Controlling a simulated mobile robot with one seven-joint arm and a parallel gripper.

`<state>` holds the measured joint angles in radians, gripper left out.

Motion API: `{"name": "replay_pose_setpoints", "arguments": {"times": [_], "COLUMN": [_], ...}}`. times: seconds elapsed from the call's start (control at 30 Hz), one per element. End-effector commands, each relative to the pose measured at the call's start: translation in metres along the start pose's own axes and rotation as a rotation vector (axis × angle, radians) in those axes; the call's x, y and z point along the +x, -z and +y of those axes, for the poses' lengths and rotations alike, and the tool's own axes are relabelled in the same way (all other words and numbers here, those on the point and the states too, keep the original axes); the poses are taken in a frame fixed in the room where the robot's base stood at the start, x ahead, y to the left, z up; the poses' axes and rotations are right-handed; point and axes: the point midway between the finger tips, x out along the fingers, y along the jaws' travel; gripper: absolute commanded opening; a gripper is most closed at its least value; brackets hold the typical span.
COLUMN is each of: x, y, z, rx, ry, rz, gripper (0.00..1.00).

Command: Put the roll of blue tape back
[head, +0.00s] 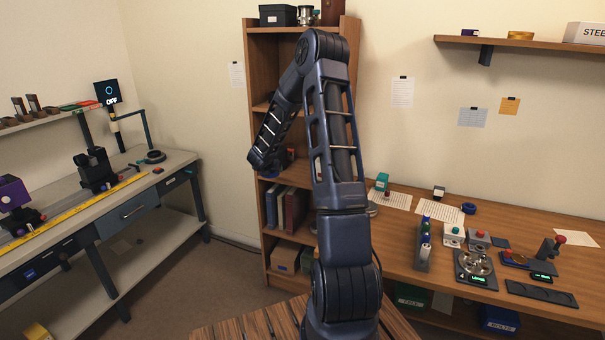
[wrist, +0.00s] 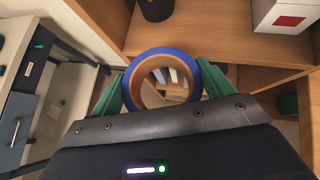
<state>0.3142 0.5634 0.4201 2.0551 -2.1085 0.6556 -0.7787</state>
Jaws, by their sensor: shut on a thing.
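In the head view my gripper (head: 264,163) hangs at the left front of the tall wooden bookcase (head: 254,75); the roll there is small and mostly hidden. In the wrist view a wooden shelf board (wrist: 205,42) lies just beyond the roll. I cannot tell whether they touch.
A dark cup (wrist: 156,8) and a white box with a red label (wrist: 285,14) stand on that shelf, with bare wood between them. A blue ring (head: 468,208) lies on the right workbench (head: 400,245). The left bench (head: 120,220) holds a rail and devices.

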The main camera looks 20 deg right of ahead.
Motion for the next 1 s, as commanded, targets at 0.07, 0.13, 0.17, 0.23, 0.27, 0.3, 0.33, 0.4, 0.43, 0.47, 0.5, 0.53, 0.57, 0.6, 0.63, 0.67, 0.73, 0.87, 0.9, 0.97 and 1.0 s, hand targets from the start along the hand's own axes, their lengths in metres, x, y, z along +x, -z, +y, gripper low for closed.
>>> {"name": "replay_pose_setpoints", "arguments": {"times": [0.07, 0.13, 0.17, 0.23, 0.27, 0.3, 0.33, 0.4, 0.43, 0.47, 0.5, 0.53, 0.57, 0.6, 0.63, 0.67, 0.73, 0.87, 0.9, 0.97, 1.0], "x": [0.016, 0.031, 0.039, 0.059, 0.067, 0.078, 0.086, 0.102, 0.109, 0.114, 0.121, 0.125, 0.129, 0.133, 0.136, 0.138, 0.142, 0.147, 0.149, 0.153, 0.156], "y": [-0.008, -0.018, -0.022, -0.035, -0.042, -0.05, -0.056, -0.071, -0.077, -0.084, -0.092, -0.096, -0.102, -0.108, -0.113, -0.117, -0.124, -0.134, -0.134, -0.13, -0.126], "z": [-0.01, -0.022, -0.027, -0.044, -0.05, -0.06, -0.067, -0.083, -0.089, -0.095, -0.102, -0.106, -0.11, -0.116, -0.118, -0.121, -0.126, -0.132, -0.133, -0.134, -0.134], "rx": [0.026, 0.054, 0.069, 0.107, 0.123, 0.145, 0.16, 0.195, 0.209, 0.222, 0.236, 0.245, 0.254, 0.265, 0.272, 0.277, 0.287, 0.299, 0.301, 0.302, 0.301], "ry": [0.035, 0.073, 0.092, 0.142, 0.163, 0.191, 0.212, 0.257, 0.274, 0.29, 0.31, 0.321, 0.332, 0.346, 0.354, 0.363, 0.377, 0.393, 0.395, 0.398, 0.399], "rz": [-0.001, -0.002, -0.003, -0.004, -0.004, -0.004, -0.005, -0.004, -0.005, -0.006, -0.005, -0.004, -0.004, -0.004, -0.004, -0.003, -0.003, -0.002, -0.001, 0.0, 0.001], "gripper": [0.52, 0.52, 0.52, 0.52, 0.52, 0.52, 0.52, 0.52, 0.52, 0.52, 0.52, 0.52, 0.52, 0.52, 0.52, 0.52, 0.52, 0.52, 0.52, 0.52, 0.52]}}
